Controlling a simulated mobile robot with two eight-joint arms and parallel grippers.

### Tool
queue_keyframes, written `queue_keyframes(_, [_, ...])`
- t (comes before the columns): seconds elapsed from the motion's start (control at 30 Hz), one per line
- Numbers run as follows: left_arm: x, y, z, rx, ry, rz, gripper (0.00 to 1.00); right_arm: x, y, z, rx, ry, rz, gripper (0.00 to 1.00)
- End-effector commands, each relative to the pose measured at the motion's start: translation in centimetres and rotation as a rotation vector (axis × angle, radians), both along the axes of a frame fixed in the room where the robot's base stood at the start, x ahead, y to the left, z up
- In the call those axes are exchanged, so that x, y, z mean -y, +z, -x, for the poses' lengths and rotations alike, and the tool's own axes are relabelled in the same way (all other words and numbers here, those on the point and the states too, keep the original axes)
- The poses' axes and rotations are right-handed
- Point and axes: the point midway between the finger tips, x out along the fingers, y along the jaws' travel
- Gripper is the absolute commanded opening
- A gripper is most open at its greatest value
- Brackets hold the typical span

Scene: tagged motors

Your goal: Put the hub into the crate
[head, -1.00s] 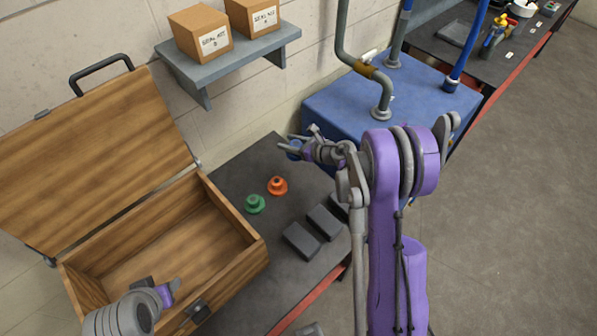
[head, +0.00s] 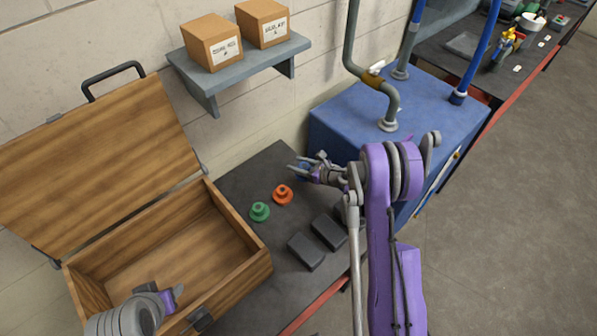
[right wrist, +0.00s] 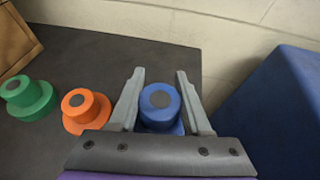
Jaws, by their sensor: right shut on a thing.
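The blue hub (right wrist: 160,105), a stepped round piece with a dark top, sits between the two fingers of my right gripper (right wrist: 161,95), which is shut on it. In the head view my right gripper (head: 298,168) is beyond the orange hub, and the blue hub (head: 303,173) is mostly hidden by it. I cannot tell whether the hub touches the table. The wooden crate (head: 262,262) stands at the left with its lid open and its visible floor bare. My left gripper (head: 165,296) is over the crate's front part; its fingers are not clear.
An orange hub (head: 283,195) and a green hub (head: 259,212) stand on the dark table (head: 240,180) between the right gripper and crate. Dark blocks (head: 306,251) lie nearer. A blue cabinet (head: 440,110) with pipes stands right; a shelf (head: 205,83) with boxes hangs above.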

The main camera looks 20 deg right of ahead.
Motion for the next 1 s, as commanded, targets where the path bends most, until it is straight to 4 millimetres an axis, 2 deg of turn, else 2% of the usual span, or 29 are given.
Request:
queue_keyframes(0.23, [0.0,0.3,-0.1,0.002,0.0,0.0,0.5,0.0,-2.6,0.0,0.001,0.0,0.0,0.0])
queue_keyframes(0.3, [0.0,-0.5,0.2,-0.004,0.0,0.0,0.5,0.0,-3.7,0.1,-0.001,0.001,-0.001,0.0])
queue_keyframes(0.77, [0.0,-1.1,0.4,-0.008,0.0,0.0,0.5,0.0,-4.1,0.1,0.0,0.0,-0.001,0.0])
queue_keyframes(0.8, [0.0,-1.1,0.4,-0.008,0.0,0.0,0.5,0.0,-4.1,0.1,0.0,0.0,0.0,0.52])
queue_keyframes(0.93, [0.0,-1.0,0.4,-0.008,0.0,0.0,0.5,0.0,-4.0,0.1,0.0,0.0,0.0,0.75])
queue_keyframes(1.0, [0.0,-1.0,0.4,-0.007,0.0,0.0,0.5,0.0,-4.0,0.1,0.0,0.0,0.0,0.78])
